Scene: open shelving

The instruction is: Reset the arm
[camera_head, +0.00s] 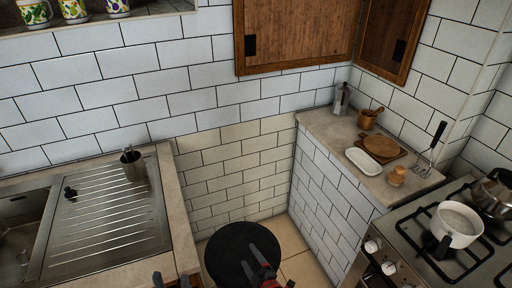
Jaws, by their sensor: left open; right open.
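My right gripper (255,263) is at the bottom middle of the head view, with two grey fingers apart and a red part behind them. It is open, in front of a round black surface (228,247) low in the picture; I cannot tell whether they touch. My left gripper (171,281) shows only as two brownish tips at the bottom edge, apart, by the front of the sink counter. It is open, and the rest of it is out of the picture. I see nothing between the fingers of either gripper.
A steel sink drainer (105,225) with a metal cup (132,166) is at left. A tiled counter (330,131) at right bears a white tray (363,161) and a wooden board (377,149). A stove (405,237) holds a white pot (458,222). Wooden cabinet doors (295,35) hang above.

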